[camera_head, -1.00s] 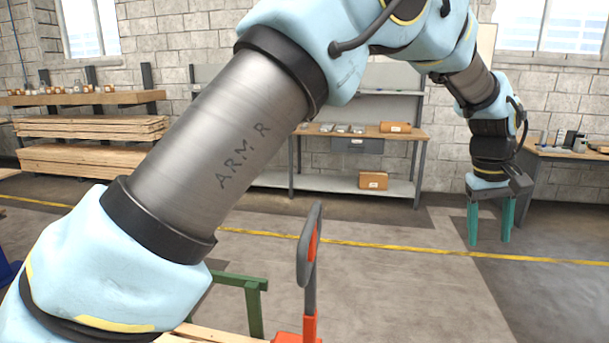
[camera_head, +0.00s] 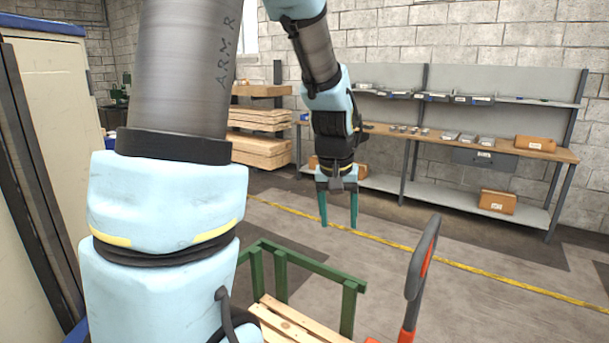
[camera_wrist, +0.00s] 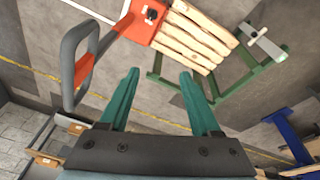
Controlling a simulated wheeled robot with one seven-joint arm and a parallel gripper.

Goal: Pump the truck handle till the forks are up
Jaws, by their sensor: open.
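The truck handle (camera_head: 421,262), a grey loop with an orange-red inner part, stands upright at the lower right of the head view. In the wrist view the handle (camera_wrist: 78,68) is at the left, outside my fingers, and its shaft runs to the orange truck body (camera_wrist: 150,22). My gripper (camera_head: 339,222) points down with teal fingers spread and empty, left of the handle in the head view. The forks are not visible.
A pale cabinet (camera_head: 60,120) stands at far left. Floor near the yellow line is clear.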

